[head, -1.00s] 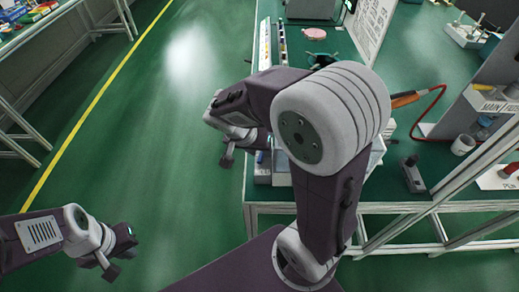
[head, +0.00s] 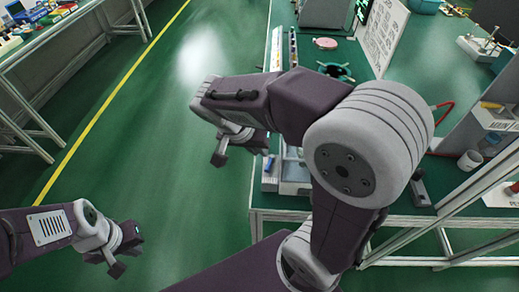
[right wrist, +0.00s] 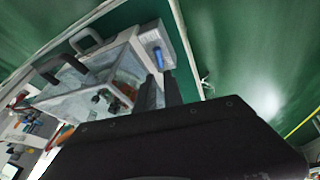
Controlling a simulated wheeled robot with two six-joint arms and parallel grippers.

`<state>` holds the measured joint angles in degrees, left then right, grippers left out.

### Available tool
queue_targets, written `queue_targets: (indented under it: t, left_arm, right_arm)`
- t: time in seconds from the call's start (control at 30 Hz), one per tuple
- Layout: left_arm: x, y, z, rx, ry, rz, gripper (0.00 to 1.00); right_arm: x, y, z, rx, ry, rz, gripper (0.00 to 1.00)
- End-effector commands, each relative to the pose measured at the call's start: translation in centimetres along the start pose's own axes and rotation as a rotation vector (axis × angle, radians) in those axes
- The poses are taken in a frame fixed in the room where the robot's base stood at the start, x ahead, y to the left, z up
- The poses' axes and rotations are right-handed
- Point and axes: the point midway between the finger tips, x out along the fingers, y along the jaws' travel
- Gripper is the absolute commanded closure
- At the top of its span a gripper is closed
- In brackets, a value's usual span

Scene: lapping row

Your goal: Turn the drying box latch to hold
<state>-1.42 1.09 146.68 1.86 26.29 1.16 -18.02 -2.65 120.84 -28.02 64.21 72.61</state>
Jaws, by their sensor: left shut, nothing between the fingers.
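A clear-walled box with grey edges and dark handles, which looks like the drying box (right wrist: 88,98), shows in the right wrist view. Beside it is a pale plate with a blue piece (right wrist: 158,56); I cannot tell whether this is the latch or how it is set. In the head view the box (head: 294,187) is mostly hidden behind my right arm. My right gripper (right wrist: 162,88) has its two dark fingers apart, empty, pointing at the plate's near end; touching cannot be judged. My left gripper (head: 136,232) is shut and empty over the floor, well left of the bench.
The green bench (head: 277,50) carries a pink disc (head: 326,43), a dark ring-shaped fixture (head: 336,71), a printed board (head: 380,35) and a white cup (head: 470,160). The green floor (head: 175,120) at left is clear.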

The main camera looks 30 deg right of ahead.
Motion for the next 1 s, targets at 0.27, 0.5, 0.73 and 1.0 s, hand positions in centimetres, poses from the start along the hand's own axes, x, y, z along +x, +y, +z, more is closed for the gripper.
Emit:
queue_targets:
  t: [0.27,0.5,0.73,1.0]
  left_arm:
    - [-0.6,0.0,-0.1,0.000,0.000,0.000,1.00]
    - [-8.3,0.2,-0.9,0.000,0.000,0.000,1.00]
    - [-13.4,0.3,-1.4,0.000,0.000,0.000,1.00]
    - [-13.1,0.2,-1.3,0.000,0.000,0.000,1.00]
  right_arm:
    - [-1.4,-2.5,-0.1,-0.800,-0.028,-0.085,1.00]
    - [-4.5,-6.3,-3.5,-1.537,-0.143,-0.245,1.00]
    - [-2.5,-5.7,-5.3,-1.532,-0.316,-0.290,1.00]
    - [-1.4,-5.3,-5.1,-1.520,-0.332,-0.287,1.00]
